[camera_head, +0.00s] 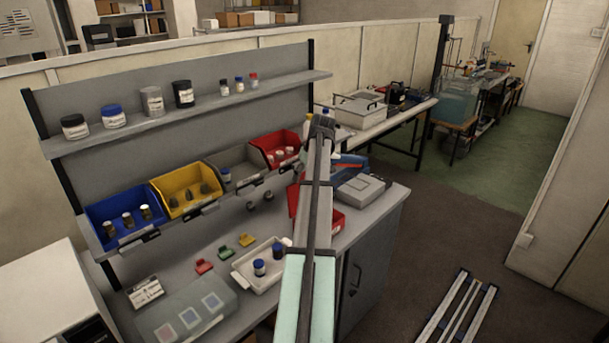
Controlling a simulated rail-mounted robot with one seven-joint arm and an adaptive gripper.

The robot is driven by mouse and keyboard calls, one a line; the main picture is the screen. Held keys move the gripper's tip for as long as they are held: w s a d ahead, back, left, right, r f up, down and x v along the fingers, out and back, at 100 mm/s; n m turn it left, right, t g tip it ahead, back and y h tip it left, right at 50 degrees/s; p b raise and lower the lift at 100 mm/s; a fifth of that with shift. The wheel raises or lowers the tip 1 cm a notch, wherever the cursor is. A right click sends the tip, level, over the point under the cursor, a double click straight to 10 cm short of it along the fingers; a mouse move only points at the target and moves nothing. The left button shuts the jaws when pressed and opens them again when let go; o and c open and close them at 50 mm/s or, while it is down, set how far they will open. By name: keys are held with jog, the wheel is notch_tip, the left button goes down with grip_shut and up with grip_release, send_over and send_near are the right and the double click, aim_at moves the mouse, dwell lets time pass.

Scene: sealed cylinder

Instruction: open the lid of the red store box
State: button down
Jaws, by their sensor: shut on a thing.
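A red box (331,219) stands on the right part of the grey bench. My arm crosses in front of it, so only parts of it show on either side. I cannot tell whether its lid is shut or raised. My arm reaches up from the bottom middle, and its end is hidden. I cannot make out my gripper or what it holds.
A grey device (362,188) sits right of the red box. A white tray (245,262) with blue-capped vials lies to the left. Blue (125,220), yellow (186,188) and red (278,148) bins line the rack. Free floor (435,210) lies to the right.

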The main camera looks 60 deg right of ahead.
jog(key=shift+a+f, duration=0.3)
jog(key=shift+f, duration=0.2)
jog(key=shift+c, duration=2.3)
grip_release()
jog(key=shift+o, duration=1.1)
jog(key=shift+f, duration=0.1)
jog(key=shift+w+d, duration=0.1)
jog(key=shift+d, duration=0.05)
jog(key=shift+d+r, duration=0.15)
jog(key=shift+r, duration=0.45)
jog(key=v, duration=1.1)
jog(key=shift+c, duration=0.3)
